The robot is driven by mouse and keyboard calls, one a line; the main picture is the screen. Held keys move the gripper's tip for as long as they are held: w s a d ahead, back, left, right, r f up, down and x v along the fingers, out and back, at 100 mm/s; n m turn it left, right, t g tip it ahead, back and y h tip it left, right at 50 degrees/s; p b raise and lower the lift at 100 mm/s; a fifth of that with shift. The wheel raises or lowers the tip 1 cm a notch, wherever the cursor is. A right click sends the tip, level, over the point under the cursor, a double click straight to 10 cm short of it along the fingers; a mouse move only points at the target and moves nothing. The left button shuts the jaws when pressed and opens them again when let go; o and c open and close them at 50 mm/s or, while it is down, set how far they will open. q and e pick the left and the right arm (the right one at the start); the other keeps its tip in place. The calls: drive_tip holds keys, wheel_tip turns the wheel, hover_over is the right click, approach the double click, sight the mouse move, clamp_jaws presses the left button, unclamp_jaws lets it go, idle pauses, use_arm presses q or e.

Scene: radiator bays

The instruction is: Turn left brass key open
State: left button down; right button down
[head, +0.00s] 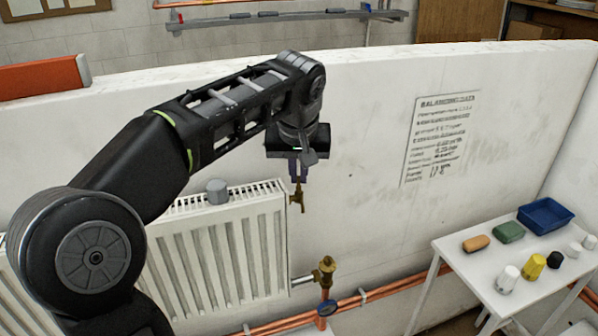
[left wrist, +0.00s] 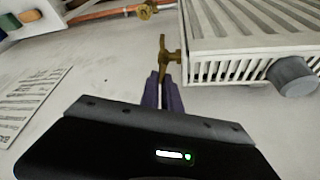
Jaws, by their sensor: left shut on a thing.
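The brass key (head: 298,197) sits at the upper right corner of the white radiator (head: 226,240). In the left wrist view the key (left wrist: 163,52) shows its crossbar and stem beside the radiator's end. My left gripper (head: 299,172) comes down from above, and its purple fingers (left wrist: 164,88) are shut on the near end of the key. The finger pads hide the gripped part. A grey cap (head: 217,191) stands on top of the radiator, left of the key. My right gripper is not in view.
A brass valve (head: 325,270) and copper pipes (head: 290,322) lie below the key. A white side table (head: 480,262) at right holds a blue tray (head: 546,214) and several small items. The wall right of the gripper is clear except for a notice (head: 440,138).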

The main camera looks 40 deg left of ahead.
sight(299, 186)
use_arm(q)
drive_tip(key=shift+s+d+f, duration=0.1)
drive_tip(key=shift+f, duration=0.05)
drive_tip(key=c, duration=1.6)
unclamp_jaws()
drive_tip(key=shift+s+d+r, duration=0.1)
drive_tip(key=shift+r, duration=0.5)
drive_tip(key=v, duration=0.4)
drive_tip(key=p+v, duration=0.2)
drive_tip(key=shift+s+r, duration=0.2)
drive_tip(key=shift+r, duration=0.1)
